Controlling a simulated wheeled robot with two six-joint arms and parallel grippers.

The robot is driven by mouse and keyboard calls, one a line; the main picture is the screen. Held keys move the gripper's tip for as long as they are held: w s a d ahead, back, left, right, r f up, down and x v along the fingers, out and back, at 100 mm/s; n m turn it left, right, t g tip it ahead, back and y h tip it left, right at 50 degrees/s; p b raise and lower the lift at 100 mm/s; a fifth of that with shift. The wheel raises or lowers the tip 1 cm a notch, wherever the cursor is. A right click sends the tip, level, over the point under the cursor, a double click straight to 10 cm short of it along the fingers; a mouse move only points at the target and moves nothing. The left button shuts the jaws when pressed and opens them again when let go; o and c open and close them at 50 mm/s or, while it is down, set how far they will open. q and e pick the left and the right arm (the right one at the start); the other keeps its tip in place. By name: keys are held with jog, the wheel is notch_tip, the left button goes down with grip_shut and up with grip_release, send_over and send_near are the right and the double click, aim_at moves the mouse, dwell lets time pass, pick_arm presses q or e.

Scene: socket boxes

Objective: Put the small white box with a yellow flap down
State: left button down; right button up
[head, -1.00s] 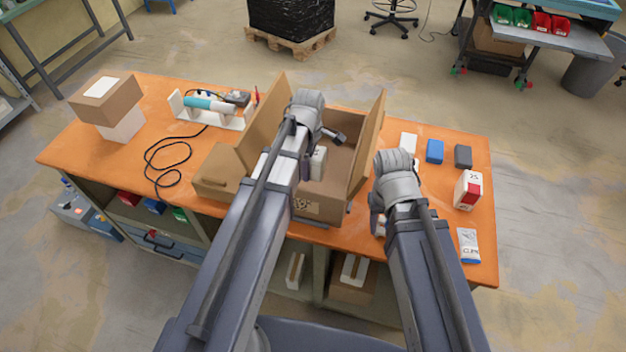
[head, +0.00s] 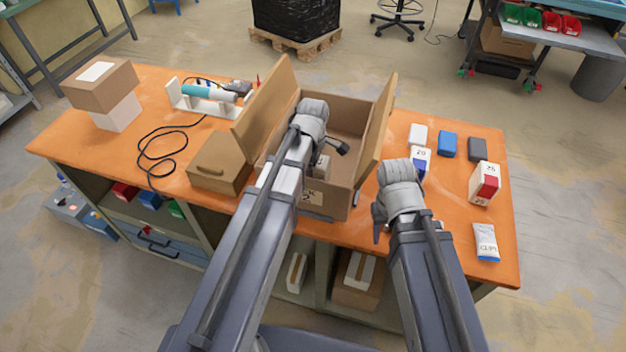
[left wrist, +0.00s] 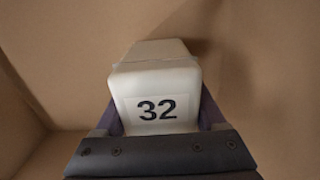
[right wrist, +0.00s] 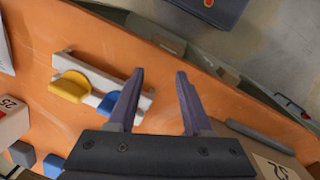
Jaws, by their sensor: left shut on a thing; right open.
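A small white box marked 32 (left wrist: 157,105) is between the fingers of my left gripper (left wrist: 160,122), which is shut on it. No yellow flap shows on the side that I see. In the head view the white box (head: 322,170) is inside the open cardboard carton (head: 336,202), near its front wall; my left gripper (head: 314,166) partly hides it. I cannot tell whether it touches the carton floor. My right gripper (right wrist: 160,74) is open and empty above the table, right of the carton; in the head view its fingers are mostly hidden.
A white piece with yellow and blue tabs (right wrist: 103,92) lies on the orange table (head: 455,212) near my right gripper. Several small boxes, including a red-and-white one (head: 484,184), stand at right. The carton's raised side flaps (head: 378,130) flank my left arm. A brown box (head: 220,163) is left.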

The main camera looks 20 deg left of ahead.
pick_arm(q)
jog(key=shift+f, duration=0.1)
pick_arm(e)
jog(key=shift+f, duration=0.15)
pick_arm(q)
jog(key=shift+f, duration=0.1)
pick_arm(e)
jog(key=shift+f, duration=0.1)
pick_arm(q)
jog(key=shift+f, duration=0.15)
pick_arm(e)
jog(key=shift+f, duration=0.15)
pick_arm(q)
grip_release()
jog(key=shift+r, duration=0.2)
pick_arm(e)
jog(key=shift+r, duration=0.2)
pick_arm(q)
notch_tip(320, 180, up, 12)
jog(key=p, duration=1.2)
pick_arm(e)
notch_tip(320, 180, up, 12)
